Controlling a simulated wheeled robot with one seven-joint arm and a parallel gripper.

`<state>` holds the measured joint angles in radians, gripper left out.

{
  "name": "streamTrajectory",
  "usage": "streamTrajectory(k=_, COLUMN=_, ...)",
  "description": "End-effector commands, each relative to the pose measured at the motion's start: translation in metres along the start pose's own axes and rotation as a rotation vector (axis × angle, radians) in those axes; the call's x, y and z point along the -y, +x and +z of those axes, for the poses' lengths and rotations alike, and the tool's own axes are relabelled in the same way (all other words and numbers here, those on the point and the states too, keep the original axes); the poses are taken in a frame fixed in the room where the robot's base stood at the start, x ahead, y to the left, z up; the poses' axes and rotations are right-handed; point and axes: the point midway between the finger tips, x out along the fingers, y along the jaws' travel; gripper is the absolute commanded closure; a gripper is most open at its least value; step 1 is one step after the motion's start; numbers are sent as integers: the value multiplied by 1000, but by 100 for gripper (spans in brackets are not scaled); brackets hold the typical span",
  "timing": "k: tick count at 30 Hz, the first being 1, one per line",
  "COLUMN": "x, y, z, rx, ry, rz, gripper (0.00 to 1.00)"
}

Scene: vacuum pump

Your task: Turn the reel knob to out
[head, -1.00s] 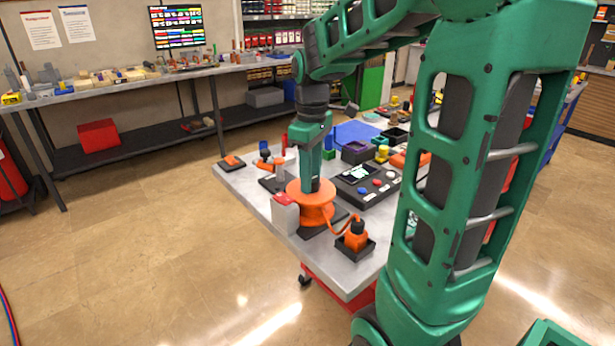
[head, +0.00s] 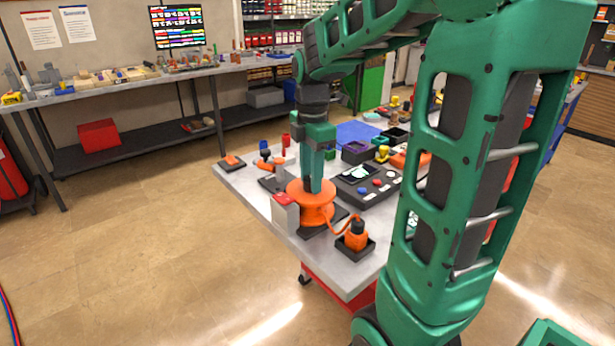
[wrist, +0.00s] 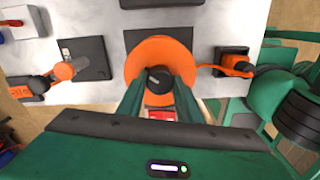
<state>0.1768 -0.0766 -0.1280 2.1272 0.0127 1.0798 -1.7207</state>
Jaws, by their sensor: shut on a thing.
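The orange reel (head: 312,206) stands on a dark base near the front edge of the grey table. In the wrist view, the reel (wrist: 160,58) shows from above, with the dark round knob (wrist: 158,79) at its centre. My gripper (head: 312,188) points straight down over the reel. In the wrist view, my gripper's green fingers (wrist: 158,90) are shut on the knob, one on each side. The fingers partly cover the reel's near side. A pale marker line shows on the knob. No readable label for out is visible.
An orange plug (head: 356,236) sits in a dark tray, joined to the reel by an orange cable. A white box with a red top (head: 285,212) stands close to the reel's left. A dark control panel (head: 368,186) lies behind right.

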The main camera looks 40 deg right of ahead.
Motion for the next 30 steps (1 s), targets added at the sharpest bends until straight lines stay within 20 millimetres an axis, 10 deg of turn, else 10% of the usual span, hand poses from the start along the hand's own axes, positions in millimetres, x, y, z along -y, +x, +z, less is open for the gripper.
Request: streamTrajectory(k=30, x=-4, y=-2, z=0, rx=5, ry=-656, rz=12, gripper=90)
